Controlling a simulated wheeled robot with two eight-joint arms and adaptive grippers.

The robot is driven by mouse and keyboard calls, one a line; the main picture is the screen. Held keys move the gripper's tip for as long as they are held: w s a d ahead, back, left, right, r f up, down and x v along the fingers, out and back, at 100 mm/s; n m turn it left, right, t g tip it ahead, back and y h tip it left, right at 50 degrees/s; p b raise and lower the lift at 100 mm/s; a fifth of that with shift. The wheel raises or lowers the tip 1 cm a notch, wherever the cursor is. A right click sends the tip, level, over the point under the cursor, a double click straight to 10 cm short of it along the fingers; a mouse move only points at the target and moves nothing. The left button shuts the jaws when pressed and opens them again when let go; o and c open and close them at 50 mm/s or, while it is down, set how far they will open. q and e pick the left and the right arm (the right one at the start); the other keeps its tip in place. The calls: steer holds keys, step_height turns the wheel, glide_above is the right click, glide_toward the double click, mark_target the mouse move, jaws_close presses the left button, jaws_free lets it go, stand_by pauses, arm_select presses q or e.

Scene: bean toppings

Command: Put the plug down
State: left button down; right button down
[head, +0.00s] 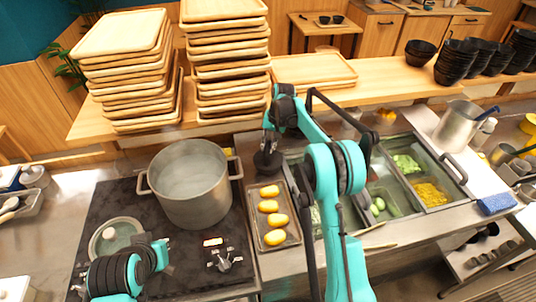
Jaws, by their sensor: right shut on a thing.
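My right gripper (269,146) is in the head view, above the narrow tray of yellow pieces and right of the big pot. It is shut on a small dark thing (267,162), which seems to be the plug. The plug is nearly black and small in this view, partly covered by the fingers. I cannot tell whether its underside touches the surface below.
A metal tray (276,246) holds several yellow pieces. Food bins (432,208) lie to the right. Wooden tray stacks (228,62) and black bowls (456,62) line the back counter.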

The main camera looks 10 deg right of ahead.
mark_target(265, 162)
steer(key=x, duration=0.4)
steer(key=shift+s+d+f+b, duration=0.1)
steer(key=shift+d+b, duration=0.2)
steer(key=shift+d, duration=0.05)
steer(key=shift+s, duration=0.1)
steer(key=c, duration=1.4)
jaws_free()
steer(key=shift+f, duration=0.1)
steer(key=shift+c, duration=0.2)
